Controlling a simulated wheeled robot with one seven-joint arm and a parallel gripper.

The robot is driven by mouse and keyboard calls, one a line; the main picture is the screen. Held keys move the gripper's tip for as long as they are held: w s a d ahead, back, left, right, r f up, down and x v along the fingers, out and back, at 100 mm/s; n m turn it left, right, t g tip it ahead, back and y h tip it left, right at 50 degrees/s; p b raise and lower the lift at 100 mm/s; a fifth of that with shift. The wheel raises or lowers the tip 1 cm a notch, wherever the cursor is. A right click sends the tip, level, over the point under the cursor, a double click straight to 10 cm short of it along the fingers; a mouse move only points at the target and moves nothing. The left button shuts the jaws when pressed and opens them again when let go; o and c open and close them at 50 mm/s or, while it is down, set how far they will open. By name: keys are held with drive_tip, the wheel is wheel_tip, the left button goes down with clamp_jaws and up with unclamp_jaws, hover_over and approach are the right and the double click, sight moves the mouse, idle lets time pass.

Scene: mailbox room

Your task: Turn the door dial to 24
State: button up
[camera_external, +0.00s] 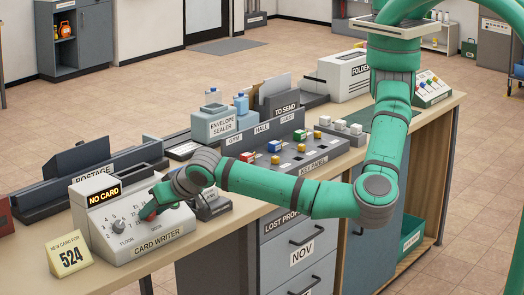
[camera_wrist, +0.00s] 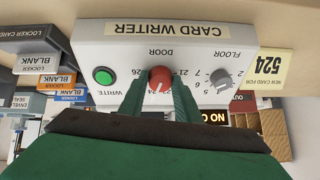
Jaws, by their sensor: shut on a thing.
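The card writer (camera_external: 140,243) is a light grey sloped console at the left of the counter. Its red door dial (camera_wrist: 160,77) is in the middle of its panel in the wrist view, where the lettering is upside down. My gripper (camera_wrist: 158,94) is shut on this dial, a green finger on each side. The dial's white pointer line points down in the picture, toward the numbers near 23 and 24; I cannot tell the exact one, as fingers hide part of the scale. In the external view my gripper (camera_external: 152,209) covers most of the dial.
The grey floor dial (camera_wrist: 220,78) and the green write button (camera_wrist: 103,76) flank the door dial. The display (camera_external: 104,194) reads NO CARD. A yellow card note (camera_external: 70,257) reads 524. A key panel (camera_external: 318,172) and the envelope sealer (camera_external: 221,126) stand further right.

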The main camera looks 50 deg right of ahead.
drive_tip(key=shift+m, duration=0.3)
drive_tip(key=o, duration=0.8)
drive_tip(key=shift+s+r, duration=0.1)
drive_tip(key=v, duration=1)
drive_tip(key=shift+s+a+r, duration=0.1)
drive_tip(key=shift+s+r, duration=0.05)
drive_tip(key=shift+s, duration=0.1)
